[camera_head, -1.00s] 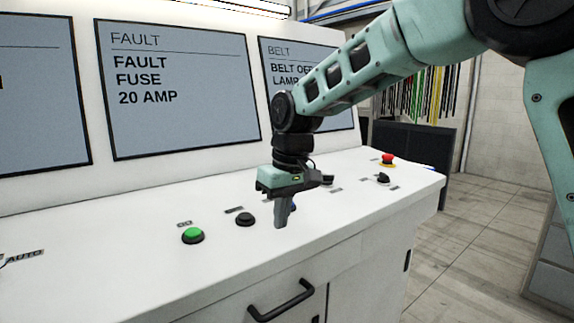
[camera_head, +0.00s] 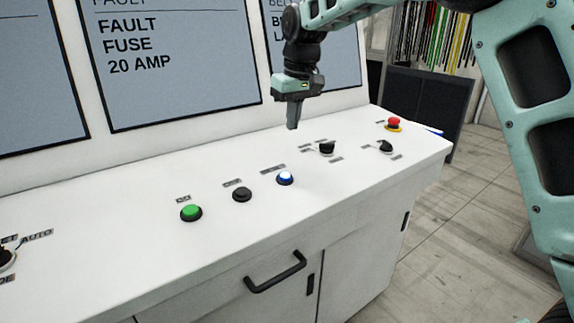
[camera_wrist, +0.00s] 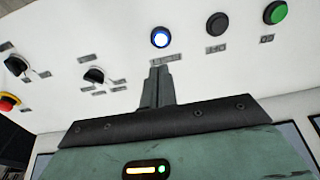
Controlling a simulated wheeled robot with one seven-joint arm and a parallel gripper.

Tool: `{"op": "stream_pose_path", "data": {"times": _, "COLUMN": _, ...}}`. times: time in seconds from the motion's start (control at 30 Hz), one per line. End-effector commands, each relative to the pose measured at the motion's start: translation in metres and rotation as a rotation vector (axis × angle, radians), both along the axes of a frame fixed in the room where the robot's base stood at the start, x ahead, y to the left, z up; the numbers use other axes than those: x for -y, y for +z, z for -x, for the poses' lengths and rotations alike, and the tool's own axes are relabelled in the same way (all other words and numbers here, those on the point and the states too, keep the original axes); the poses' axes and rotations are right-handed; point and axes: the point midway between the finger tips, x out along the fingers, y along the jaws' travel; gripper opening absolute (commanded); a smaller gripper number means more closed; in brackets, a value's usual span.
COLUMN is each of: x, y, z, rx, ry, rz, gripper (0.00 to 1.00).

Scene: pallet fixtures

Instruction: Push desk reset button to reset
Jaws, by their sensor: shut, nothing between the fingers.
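The desk (camera_head: 350,190) has a white top with a row of controls. A blue button with a bright, lit-looking white centre (camera_head: 285,178) sits right of a black button (camera_head: 242,194) and a green button (camera_head: 191,212). The label by the blue button is too small to read. My gripper (camera_head: 292,127) is shut and empty, pointing down above the desk, behind and apart from the blue button. In the wrist view the blue button (camera_wrist: 160,38) shows just beyond the shut fingertips (camera_wrist: 159,68).
Two black selector switches (camera_head: 327,148) (camera_head: 386,146) and a red emergency stop on a yellow base (camera_head: 394,124) stand to the right. Screens rise behind the desk; the middle one reads FAULT FUSE 20 AMP (camera_head: 180,60). A drawer handle (camera_head: 275,272) is on the front.

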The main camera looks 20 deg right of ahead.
Motion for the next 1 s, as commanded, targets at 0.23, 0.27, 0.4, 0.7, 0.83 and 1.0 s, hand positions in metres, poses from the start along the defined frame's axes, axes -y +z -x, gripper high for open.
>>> {"op": "stream_pose_path", "data": {"times": 0.23, "x": -0.002, "y": -0.027, "z": -0.003, "rx": -0.006, "ry": 0.0, "rz": 0.001, "gripper": 0.0}}
{"op": "stream_pose_path", "data": {"times": 0.27, "x": -0.002, "y": -0.032, "z": -0.004, "rx": -0.006, "ry": 0.0, "rz": 0.001, "gripper": 0.0}}
{"op": "stream_pose_path", "data": {"times": 0.4, "x": -0.004, "y": -0.06, "z": -0.008, "rx": -0.006, "ry": 0.001, "rz": 0.001, "gripper": 0.0}}
{"op": "stream_pose_path", "data": {"times": 0.7, "x": -0.008, "y": -0.114, "z": -0.016, "rx": -0.005, "ry": 0.0, "rz": 0.001, "gripper": 0.0}}
{"op": "stream_pose_path", "data": {"times": 0.83, "x": -0.008, "y": -0.128, "z": -0.018, "rx": -0.003, "ry": 0.0, "rz": 0.0, "gripper": 0.0}}
{"op": "stream_pose_path", "data": {"times": 1.0, "x": -0.009, "y": -0.137, "z": -0.019, "rx": -0.001, "ry": 0.0, "rz": 0.0, "gripper": 0.0}}
